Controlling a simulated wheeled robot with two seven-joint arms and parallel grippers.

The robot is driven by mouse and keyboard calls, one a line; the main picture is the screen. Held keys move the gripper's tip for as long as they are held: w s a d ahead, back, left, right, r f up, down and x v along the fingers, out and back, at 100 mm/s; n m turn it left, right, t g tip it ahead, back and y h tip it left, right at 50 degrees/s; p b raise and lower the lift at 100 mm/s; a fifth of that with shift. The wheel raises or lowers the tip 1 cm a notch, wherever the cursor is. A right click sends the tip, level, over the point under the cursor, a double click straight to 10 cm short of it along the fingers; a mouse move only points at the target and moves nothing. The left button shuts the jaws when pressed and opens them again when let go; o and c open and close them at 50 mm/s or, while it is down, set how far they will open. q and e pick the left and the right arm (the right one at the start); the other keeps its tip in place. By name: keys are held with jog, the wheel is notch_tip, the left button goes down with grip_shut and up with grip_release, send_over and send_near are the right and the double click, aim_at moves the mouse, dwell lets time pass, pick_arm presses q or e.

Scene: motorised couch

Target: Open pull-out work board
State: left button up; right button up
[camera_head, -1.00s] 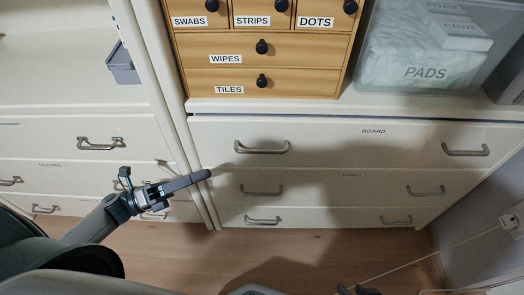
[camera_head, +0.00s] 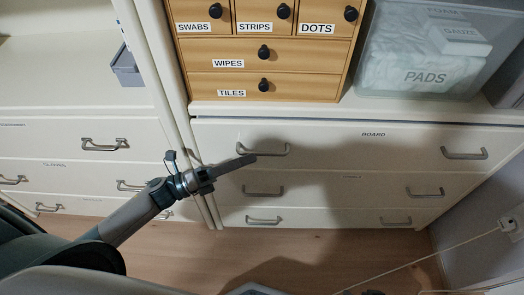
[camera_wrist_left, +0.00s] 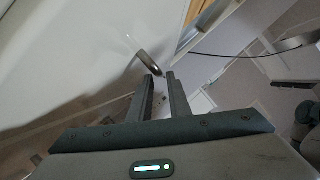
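The work board front (camera_head: 350,150), labelled BOARD, is the top cream panel under the counter and looks shut. It has a left metal handle (camera_head: 262,149) and a right metal handle (camera_head: 465,154). My left gripper (camera_head: 246,160) is at the left handle, its fingers overlapping it in the head view. A handle (camera_wrist_left: 148,62) shows just beyond the tips; contact is unclear.
Two more drawers with handles (camera_head: 262,190) lie below the board. A wooden drawer box (camera_head: 300,51) and a clear PADS bin (camera_head: 430,77) stand on the counter. A left cabinet (camera_head: 60,140) adjoins. A thin cable (camera_head: 440,249) crosses the lower right.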

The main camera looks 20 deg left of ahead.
aim_at(262, 153)
pick_arm(q)
jog(key=shift+x, duration=2.55)
grip_shut()
